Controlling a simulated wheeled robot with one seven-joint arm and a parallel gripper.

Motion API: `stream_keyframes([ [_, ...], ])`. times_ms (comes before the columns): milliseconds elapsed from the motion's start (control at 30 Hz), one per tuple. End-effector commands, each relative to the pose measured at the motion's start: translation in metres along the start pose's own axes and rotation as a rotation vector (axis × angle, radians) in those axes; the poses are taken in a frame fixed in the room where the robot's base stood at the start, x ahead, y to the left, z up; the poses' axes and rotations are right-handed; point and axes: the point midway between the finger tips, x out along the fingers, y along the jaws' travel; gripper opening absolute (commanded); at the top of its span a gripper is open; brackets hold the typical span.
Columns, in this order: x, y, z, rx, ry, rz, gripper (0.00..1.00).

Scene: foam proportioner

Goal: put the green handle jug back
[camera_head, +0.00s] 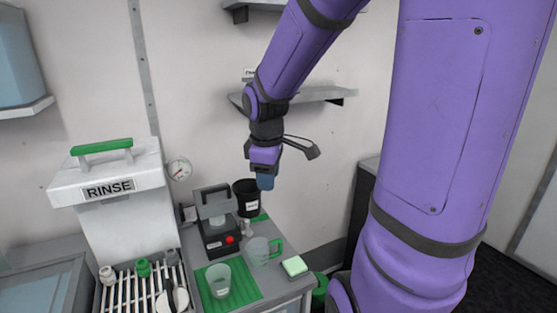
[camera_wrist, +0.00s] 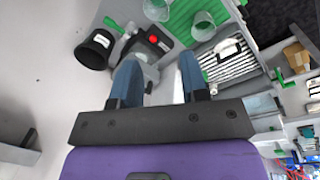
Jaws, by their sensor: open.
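The green-handled jug (camera_head: 262,251) is clear and stands upright on the counter, just right of the green ribbed mat (camera_head: 244,290), its handle facing right. A clear cup-like vessel at the top of the wrist view (camera_wrist: 157,10) looks like this jug, but its handle does not show there. My gripper (camera_head: 265,184) hangs in the air above the back of the counter, near the black cup (camera_head: 247,196). Its blue fingers are apart and empty in the wrist view (camera_wrist: 160,75).
A clear beaker (camera_head: 218,281) stands on the mat. A sponge (camera_head: 294,266) lies right of the jug. The RINSE tank (camera_head: 110,190) and slatted rack (camera_head: 140,290) are left. A wall shelf (camera_head: 315,95) is behind my arm.

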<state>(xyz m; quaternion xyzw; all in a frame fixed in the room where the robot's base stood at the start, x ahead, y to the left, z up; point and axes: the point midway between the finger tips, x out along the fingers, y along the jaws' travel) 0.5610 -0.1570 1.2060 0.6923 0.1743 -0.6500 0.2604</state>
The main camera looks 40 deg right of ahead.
Motion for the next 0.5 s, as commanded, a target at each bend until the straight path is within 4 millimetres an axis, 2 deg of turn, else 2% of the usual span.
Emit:
stream_keyframes([
  [33, -0.015, -0.012, -0.002, 0.035, 0.015, 0.031, 0.41],
  [200, -0.057, -0.047, 0.003, 0.205, 0.085, 0.093, 0.41],
  [400, -0.098, -0.089, 0.019, 0.403, 0.215, 0.11, 0.41],
  [500, -0.113, -0.107, 0.03, 0.491, 0.28, 0.091, 0.41],
])
